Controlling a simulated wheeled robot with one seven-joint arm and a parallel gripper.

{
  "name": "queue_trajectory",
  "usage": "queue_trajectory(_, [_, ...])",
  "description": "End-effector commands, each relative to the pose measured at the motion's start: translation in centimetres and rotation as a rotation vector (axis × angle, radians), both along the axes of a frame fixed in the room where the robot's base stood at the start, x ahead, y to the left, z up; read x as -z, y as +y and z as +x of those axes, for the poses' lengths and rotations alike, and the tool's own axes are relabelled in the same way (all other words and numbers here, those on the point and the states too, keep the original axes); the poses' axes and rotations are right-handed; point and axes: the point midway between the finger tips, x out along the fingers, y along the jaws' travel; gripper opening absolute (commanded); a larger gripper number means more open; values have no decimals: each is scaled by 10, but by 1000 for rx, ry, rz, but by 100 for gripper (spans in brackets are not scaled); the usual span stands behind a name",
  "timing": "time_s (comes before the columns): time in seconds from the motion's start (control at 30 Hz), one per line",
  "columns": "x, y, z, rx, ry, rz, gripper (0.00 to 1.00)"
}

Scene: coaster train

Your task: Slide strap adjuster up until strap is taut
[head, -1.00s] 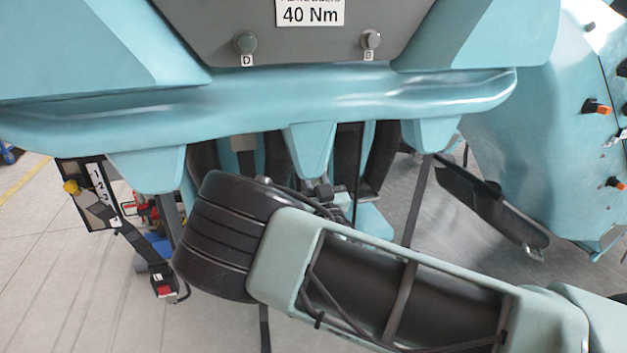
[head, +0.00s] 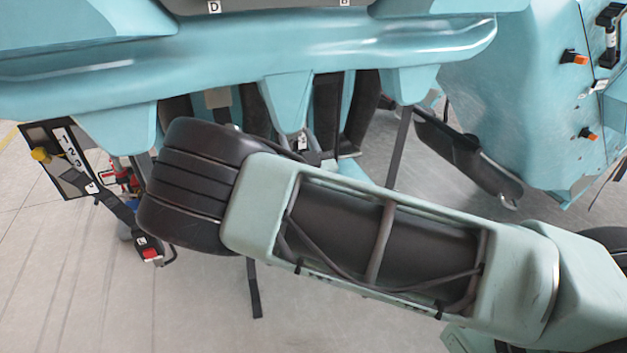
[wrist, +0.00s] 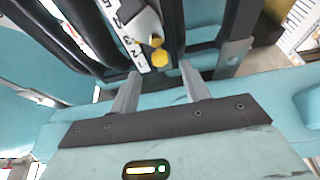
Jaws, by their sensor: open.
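My gripper (wrist: 161,82) is open in the wrist view, with nothing between its two grey fingers. Just beyond the fingertips are a yellow knob (wrist: 160,59) and a white numbered plate (wrist: 130,32). To the right, a dark strap-like band (wrist: 236,30) runs down to a grey block; I cannot tell if this is the adjuster. In the head view, a dark strap (head: 117,207) hangs at left, ending in a buckle with a red button (head: 150,254). Another strap end (head: 254,290) hangs below my arm. My gripper is hidden there.
The teal train body (head: 200,50) spans the top, with a numbered panel and yellow knob (head: 41,154) at left. A teal housing with orange knobs (head: 574,57) stands at right. Dark seat parts (head: 362,115) are behind my arm. Floor at lower left is clear.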

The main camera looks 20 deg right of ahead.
Motion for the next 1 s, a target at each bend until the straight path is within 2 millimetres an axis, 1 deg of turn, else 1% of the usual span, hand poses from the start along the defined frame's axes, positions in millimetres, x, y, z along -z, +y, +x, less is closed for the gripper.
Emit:
queue_trajectory(0.03, [7,0,-12,1,4,-2,46])
queue_trajectory(0.3, [31,0,-70,0,3,-3,46])
queue_trajectory(0.4, [40,0,-89,0,3,-2,46])
queue_trajectory(0.5, [45,0,-104,0,3,-3,46])
queue_trajectory(0.6, [49,0,-114,0,1,-2,46])
queue_trajectory(0.7, [50,0,-119,0,1,-1,46])
queue_trajectory(1.0, [50,0,-121,0,0,-1,46])
